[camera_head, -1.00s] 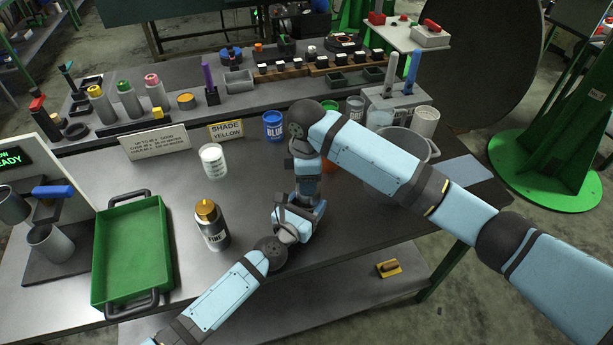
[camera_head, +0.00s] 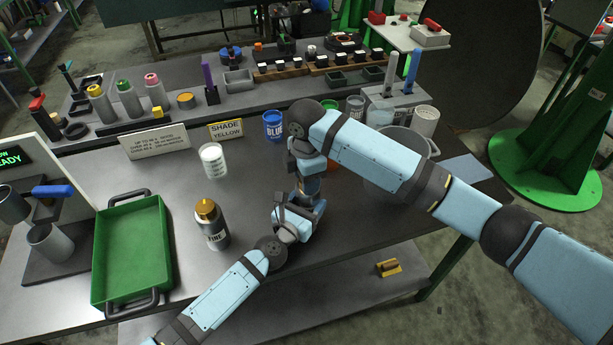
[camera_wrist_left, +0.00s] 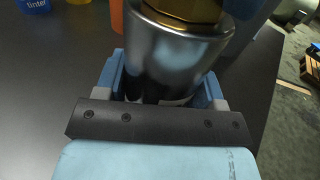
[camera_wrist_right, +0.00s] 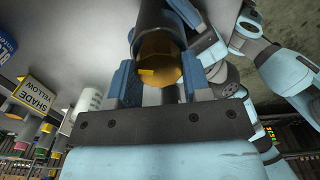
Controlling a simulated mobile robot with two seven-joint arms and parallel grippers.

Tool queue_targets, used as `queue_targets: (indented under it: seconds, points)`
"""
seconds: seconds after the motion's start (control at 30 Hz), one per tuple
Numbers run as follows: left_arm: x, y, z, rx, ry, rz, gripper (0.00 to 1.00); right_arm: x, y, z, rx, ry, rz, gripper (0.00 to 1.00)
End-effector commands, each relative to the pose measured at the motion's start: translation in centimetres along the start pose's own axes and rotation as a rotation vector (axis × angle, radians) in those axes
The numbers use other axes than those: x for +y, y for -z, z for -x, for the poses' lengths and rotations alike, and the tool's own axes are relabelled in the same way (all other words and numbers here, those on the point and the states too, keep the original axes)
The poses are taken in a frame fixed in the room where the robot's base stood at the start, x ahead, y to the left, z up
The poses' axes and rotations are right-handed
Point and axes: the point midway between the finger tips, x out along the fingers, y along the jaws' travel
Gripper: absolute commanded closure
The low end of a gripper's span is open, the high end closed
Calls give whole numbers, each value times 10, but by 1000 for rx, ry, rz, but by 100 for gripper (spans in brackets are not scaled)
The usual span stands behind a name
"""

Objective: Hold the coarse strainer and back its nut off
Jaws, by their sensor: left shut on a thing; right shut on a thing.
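The coarse strainer is a shiny metal cylinder (camera_wrist_left: 175,58) with a gold nut (camera_wrist_left: 190,8) on top. My left gripper (camera_wrist_left: 162,92) is shut around the strainer's body and holds it upright over the bench. In the head view the left gripper (camera_head: 298,212) sits just below the right one (camera_head: 307,165). My right gripper (camera_wrist_right: 160,88) comes from above and is shut on the gold nut, which shows between its fingers in the right wrist view (camera_wrist_right: 158,68). Most of the strainer is hidden by the grippers in the head view, and its label is hidden.
A second strainer marked FINE (camera_head: 212,232) stands left of my grippers. A green tray (camera_head: 163,245) lies farther left. A white cup (camera_head: 213,160), a blue tinter pot (camera_head: 273,125) and a grey pot (camera_head: 412,140) stand behind. The bench front right is clear.

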Motion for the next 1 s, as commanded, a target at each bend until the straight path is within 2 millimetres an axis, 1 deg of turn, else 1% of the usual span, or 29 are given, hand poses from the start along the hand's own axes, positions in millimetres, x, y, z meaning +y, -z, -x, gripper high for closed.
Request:
queue_targets:
  seconds: [0.07,0.1,0.17,0.2,0.47,0.57,0.67,1.0]
  points:
    - [0,0,0,1,-1,0,77,0,-1,1,-1,-1,-2,79]
    - [0,0,0,1,-1,0,77,0,-1,1,-1,-1,-2,49]
    - [0,0,0,1,-1,0,77,0,-1,1,-1,-1,-2,35]
    - [0,0,0,1,-1,-1,77,0,-1,0,-1,-1,-2,30]
    - [0,0,0,1,0,-1,77,0,0,1,0,0,-1,30]
    - [0,0,0,1,0,-1,77,0,0,6,0,-1,-1,30]
    - [0,0,0,1,0,-1,77,1,0,21,1,-4,0,30]
    - [0,1,0,1,0,-1,77,1,0,91,-1,-4,-1,30]
